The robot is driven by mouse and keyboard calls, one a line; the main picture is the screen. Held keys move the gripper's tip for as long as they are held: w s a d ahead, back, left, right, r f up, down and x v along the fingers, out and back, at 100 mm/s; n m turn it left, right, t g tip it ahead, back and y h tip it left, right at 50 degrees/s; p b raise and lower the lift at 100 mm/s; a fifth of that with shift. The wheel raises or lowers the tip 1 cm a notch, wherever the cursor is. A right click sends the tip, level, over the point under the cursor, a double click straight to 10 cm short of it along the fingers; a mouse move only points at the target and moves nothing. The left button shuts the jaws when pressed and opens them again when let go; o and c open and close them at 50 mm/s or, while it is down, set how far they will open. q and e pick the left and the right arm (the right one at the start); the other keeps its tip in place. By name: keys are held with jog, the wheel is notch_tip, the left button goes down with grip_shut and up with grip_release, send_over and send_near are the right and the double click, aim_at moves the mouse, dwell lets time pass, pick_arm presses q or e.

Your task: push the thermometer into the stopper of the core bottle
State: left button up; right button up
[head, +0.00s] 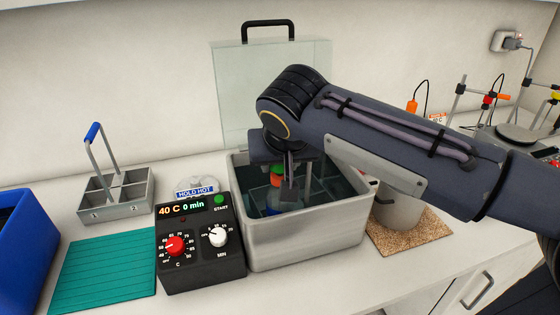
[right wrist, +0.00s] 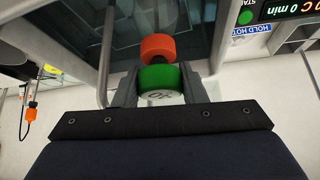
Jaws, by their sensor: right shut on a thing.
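My right gripper (head: 289,190) reaches down into the steel water bath (head: 310,245). In the right wrist view its fingers (right wrist: 160,92) are shut on a green round piece (right wrist: 172,80) with a pale, marked face. The same orange (head: 277,168) and green colours show beside the fingers in the head view. I cannot tell which of these is the thermometer and which the stopper. The core bottle's body is mostly hidden by the gripper and bath wall. My left gripper is out of view.
A control box (head: 200,255) reading 40 C and 0 min stands left of the bath. Behind it is a clear lid (head: 235,90). A metal carrier (head: 115,200), a teal mat (head: 105,268) and a blue bin (head: 20,240) are farther left. A pot (head: 400,212) stands right.

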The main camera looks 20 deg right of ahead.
jog(key=o, duration=1.2)
jog(key=shift+r, duration=0.1)
jog(key=v, duration=0.7)
pick_arm(q)
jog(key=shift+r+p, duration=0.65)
jog(key=shift+p, duration=0.05)
pick_arm(e)
jog(key=shift+g+y, duration=0.3)
jog(key=shift+g, duration=0.2)
jog(key=s+d+f, duration=0.1)
jog(key=d, duration=0.1)
jog(key=s+d+f, duration=0.2)
jog(key=shift+s+d+f, duration=0.2)
jog(key=shift+d+f, duration=0.05)
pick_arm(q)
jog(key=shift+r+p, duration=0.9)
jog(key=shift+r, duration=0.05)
pick_arm(e)
jog(key=s+d+f+y, duration=0.1)
jog(key=s+f, duration=0.4)
jog(key=s+d+f+y, duration=0.1)
jog(key=s+f, duration=0.3)
jog(key=f, duration=0.1)
jog(key=s+d+f+y, duration=0.1)
jog(key=s+f+y, duration=0.1)
jog(key=s+f, duration=0.3)
jog(key=shift+s+d+f, duration=0.25)
jog(key=shift+s+f, duration=0.1)
jog(key=shift+f, duration=0.25)
